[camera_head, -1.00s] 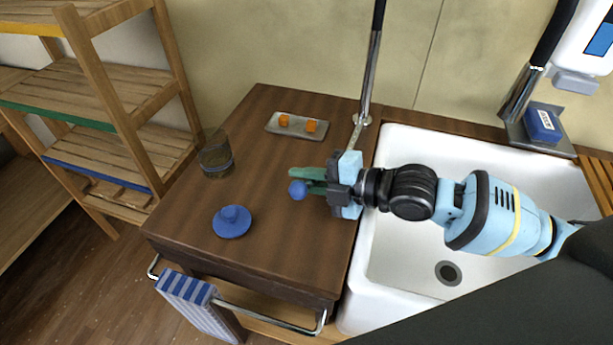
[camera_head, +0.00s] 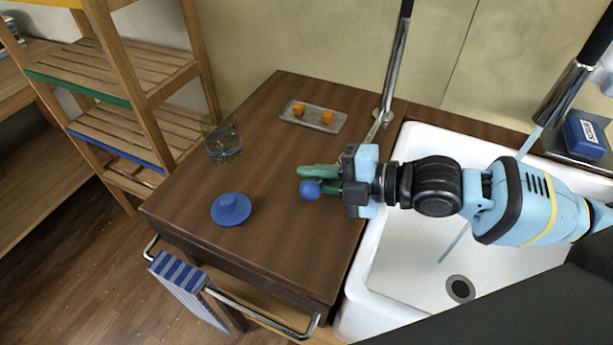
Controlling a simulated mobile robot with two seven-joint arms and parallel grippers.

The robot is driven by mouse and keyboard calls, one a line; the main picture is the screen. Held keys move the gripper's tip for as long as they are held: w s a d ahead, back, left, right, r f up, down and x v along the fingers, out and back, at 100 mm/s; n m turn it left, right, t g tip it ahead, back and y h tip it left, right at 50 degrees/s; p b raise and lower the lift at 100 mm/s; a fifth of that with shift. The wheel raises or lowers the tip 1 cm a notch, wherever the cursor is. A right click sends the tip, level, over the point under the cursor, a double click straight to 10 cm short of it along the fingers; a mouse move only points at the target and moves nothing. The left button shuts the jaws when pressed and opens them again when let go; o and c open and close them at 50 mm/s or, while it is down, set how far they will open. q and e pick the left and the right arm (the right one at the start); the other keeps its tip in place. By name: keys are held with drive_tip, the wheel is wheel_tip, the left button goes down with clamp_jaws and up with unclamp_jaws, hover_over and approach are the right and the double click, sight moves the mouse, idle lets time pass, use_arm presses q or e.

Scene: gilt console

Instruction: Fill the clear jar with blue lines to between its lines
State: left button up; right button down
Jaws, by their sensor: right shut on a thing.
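The clear jar (camera_head: 222,142) stands upright at the left back of the brown counter, with faint blue marks on its lower part. I cannot tell its fill level. A blue lid with a knob (camera_head: 231,209) lies on the counter in front of it. My right gripper (camera_head: 320,181) reaches in from the right over the counter, its green fingers shut on a blue ball-shaped thing (camera_head: 310,189). The fingers hide part of that thing. The jar is apart from this gripper, to its left. My left gripper is not in view.
A pale thin stream (camera_head: 455,243) runs down into the white sink (camera_head: 400,290) at the right. A tray (camera_head: 312,117) with orange cubes sits at the back, near a chrome pipe (camera_head: 394,75). A blue box (camera_head: 584,137) is far right; wooden shelves (camera_head: 130,70) are left.

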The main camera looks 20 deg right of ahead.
drive_tip(key=c, duration=1.4)
unclamp_jaws()
drive_tip(key=shift+c, duration=0.2)
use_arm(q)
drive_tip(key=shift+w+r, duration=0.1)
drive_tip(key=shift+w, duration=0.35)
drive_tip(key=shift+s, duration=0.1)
